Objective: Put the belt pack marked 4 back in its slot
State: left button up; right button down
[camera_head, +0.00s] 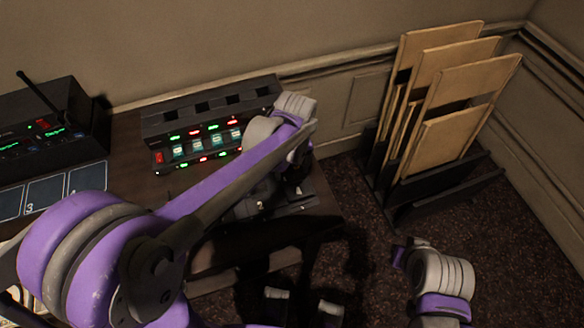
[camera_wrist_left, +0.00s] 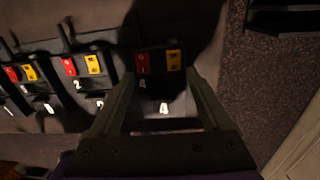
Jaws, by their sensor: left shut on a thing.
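The belt pack marked 4 (camera_wrist_left: 160,62), a dark box with a red and a yellow patch, is between the fingers of my left gripper (camera_wrist_left: 162,74) in the left wrist view. The gripper is shut on it. A pale label with a 4 (camera_wrist_left: 164,108) shows just below it, between the fingers. I cannot tell whether the pack is seated in its slot or above it. In the head view my left arm largely hides the gripper and the dark rack (camera_head: 294,201) at the desk's right end. My right arm (camera_head: 440,275) is at lower right; its jaws cannot be made out.
Other belt packs, one marked 2 (camera_wrist_left: 82,67) and one farther left (camera_wrist_left: 20,73), stand in a row left of my gripper. A lit charger unit (camera_head: 190,125) and a radio unit (camera_head: 45,120) stand on the desk. Panels in a rack (camera_head: 445,90) stand on the floor, right.

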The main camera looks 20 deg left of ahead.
pick_arm(q)
jog(key=shift+f+b, duration=0.45)
jog(key=shift+f, duration=0.15)
dwell(0.7)
dwell(0.5)
jog(key=o, duration=1.3)
jog(key=shift+r+p, duration=2.2)
jog(key=shift+r, duration=1.35)
